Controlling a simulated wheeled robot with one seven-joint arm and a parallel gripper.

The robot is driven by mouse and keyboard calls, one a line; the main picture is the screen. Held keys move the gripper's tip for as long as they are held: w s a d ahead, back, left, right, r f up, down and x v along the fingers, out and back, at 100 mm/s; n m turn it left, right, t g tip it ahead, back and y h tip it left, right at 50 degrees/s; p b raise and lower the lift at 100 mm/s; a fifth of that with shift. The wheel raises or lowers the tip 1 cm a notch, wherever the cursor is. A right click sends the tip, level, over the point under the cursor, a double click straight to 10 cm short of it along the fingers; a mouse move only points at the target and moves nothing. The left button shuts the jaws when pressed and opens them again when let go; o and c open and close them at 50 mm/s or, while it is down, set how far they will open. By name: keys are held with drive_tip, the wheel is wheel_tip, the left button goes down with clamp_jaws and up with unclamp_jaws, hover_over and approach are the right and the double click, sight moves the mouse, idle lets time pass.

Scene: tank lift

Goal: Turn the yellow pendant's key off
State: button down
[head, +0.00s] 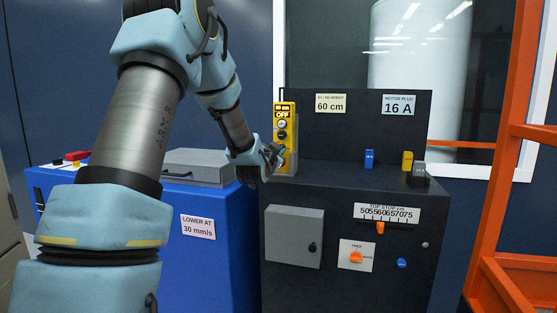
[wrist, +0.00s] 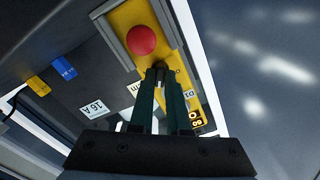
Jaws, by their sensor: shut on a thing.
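The yellow pendant (head: 292,163) stands upright on the dark cabinet at its left end, with a sign reading OFF near its top and round buttons below. My gripper (head: 280,152) is at the lower front of the pendant and covers that part. In the wrist view the yellow face (wrist: 129,16) and a red round button (wrist: 141,40) show just beyond the fingers. My gripper (wrist: 160,72) is shut on the pendant's key there; the key is mostly hidden between the fingertips, so its angle cannot be told.
The dark cabinet (head: 345,176) carries a blue plug (head: 369,159), a yellow plug (head: 407,160) and a grey plug (head: 418,175). A blue cabinet (head: 231,240) stands to the left. An orange frame (head: 500,160) rises at the right.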

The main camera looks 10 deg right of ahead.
drive_tip(key=n+b, duration=0.2)
drive_tip(key=n, duration=0.1)
drive_tip(key=shift+f+n, duration=0.15)
drive_tip(key=shift+n, duration=0.15)
drive_tip(key=shift+n+b, duration=0.8)
drive_tip(key=shift+n, duration=0.6)
drive_tip(key=c, duration=1.2)
unclamp_jaws()
drive_tip(key=shift+o, duration=0.2)
drive_tip(key=b+v, duration=0.1)
drive_tip(key=v, duration=0.9)
drive_tip(key=shift+s+a, duration=0.15)
drive_tip(key=shift+s, duration=0.25)
